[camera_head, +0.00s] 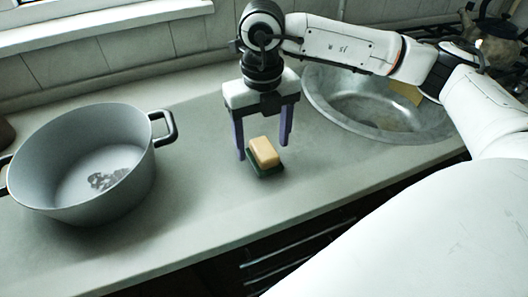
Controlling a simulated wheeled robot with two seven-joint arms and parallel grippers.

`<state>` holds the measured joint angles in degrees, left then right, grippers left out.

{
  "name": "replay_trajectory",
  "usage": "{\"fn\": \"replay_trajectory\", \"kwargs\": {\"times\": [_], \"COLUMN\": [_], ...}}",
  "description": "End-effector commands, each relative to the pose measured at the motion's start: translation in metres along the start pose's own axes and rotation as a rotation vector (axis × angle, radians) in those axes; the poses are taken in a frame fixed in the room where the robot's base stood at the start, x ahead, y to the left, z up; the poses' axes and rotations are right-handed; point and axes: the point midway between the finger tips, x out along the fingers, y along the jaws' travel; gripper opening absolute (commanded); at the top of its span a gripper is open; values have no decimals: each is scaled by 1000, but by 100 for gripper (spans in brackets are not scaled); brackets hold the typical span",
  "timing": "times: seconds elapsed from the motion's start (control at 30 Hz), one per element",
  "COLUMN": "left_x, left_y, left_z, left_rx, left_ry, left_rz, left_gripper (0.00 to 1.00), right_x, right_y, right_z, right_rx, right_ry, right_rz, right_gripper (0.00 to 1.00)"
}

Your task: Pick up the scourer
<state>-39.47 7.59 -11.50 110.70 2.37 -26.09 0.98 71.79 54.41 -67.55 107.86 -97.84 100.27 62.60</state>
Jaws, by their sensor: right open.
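The scourer (264,153) is a small block with a yellow top and a dark green underside. It lies on the grey counter, right of the pot. My right gripper (262,150) points down over it, open, with one purple finger to its left and the other behind it to the right. I cannot tell how far the fingertips are above the counter, and no clear contact with the scourer shows. My left gripper is not in view.
A large grey enamel pot (45,180) with a dark stain inside stands on the counter (200,220) at left. A round metal sink (375,105) is at the back right, partly behind my right arm. The counter's front edge runs below the scourer.

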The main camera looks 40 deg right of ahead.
Motion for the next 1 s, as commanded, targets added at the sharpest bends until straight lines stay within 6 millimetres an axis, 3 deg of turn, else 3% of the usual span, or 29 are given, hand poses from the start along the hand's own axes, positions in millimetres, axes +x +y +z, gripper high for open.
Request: {"fn": "replay_trajectory", "kwargs": {"times": [0.13, 0.4, 0.67, 1.0], "left_x": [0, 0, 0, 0], "left_y": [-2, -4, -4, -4], "left_z": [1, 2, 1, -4], "left_rx": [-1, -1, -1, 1], "left_ry": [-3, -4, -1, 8], "left_rz": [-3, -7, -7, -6], "left_gripper": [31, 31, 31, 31], "right_x": [16, 19, 18, 10], "right_y": [0, 0, 0, 1], "right_z": [0, 0, 0, 1], "right_rx": [0, 0, 0, 0], "right_ry": [0, 0, 0, -4], "right_rz": [0, 1, 1, 3], "right_gripper": [67, 67, 23, 22]}}
